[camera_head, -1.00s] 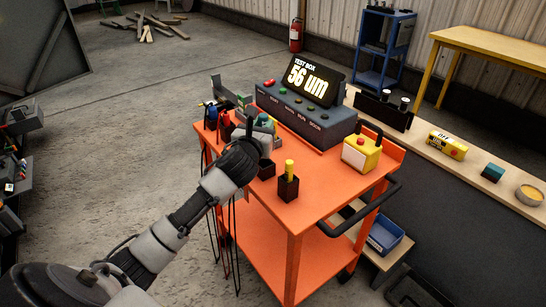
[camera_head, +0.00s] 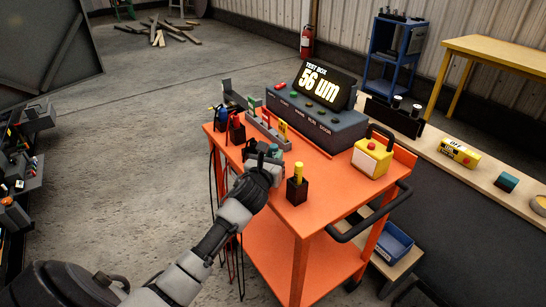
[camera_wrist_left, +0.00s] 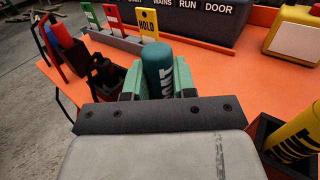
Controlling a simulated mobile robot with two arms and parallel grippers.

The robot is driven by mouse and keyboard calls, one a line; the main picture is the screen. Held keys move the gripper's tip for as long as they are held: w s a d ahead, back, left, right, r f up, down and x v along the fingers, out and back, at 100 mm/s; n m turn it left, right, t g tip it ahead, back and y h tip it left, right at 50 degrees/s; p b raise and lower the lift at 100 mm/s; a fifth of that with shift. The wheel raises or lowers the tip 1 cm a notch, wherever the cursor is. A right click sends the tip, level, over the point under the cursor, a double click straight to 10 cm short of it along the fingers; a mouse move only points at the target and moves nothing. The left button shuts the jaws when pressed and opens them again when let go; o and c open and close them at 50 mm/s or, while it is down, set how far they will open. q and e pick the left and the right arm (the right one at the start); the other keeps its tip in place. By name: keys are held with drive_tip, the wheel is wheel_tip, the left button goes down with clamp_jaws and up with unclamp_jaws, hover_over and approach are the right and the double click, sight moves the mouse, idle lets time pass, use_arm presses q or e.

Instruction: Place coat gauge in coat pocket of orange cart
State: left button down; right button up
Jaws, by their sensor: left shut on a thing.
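My left gripper (camera_head: 264,154) is shut on a teal cylinder, the coat gauge (camera_head: 273,149), over the front left part of the orange cart (camera_head: 335,205). A dark pocket (camera_head: 297,192) with a yellow cylinder stands to the right of the gripper. No pocket can be read as the coat pocket. My right gripper is not in view.
A rack with coloured tags (camera_head: 270,130), one marked HOLD, stands just behind the gripper. Red, blue and black handled leads (camera_head: 228,125) sit at the cart's left edge. The test box (camera_head: 315,118) reads 56 um. A yellow box (camera_head: 371,158) stands at the right.

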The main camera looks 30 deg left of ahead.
use_arm(q)
drive_tip(key=c, duration=0.9)
unclamp_jaws()
drive_tip(key=v, duration=1.2)
drive_tip(key=shift+s+f, duration=0.1)
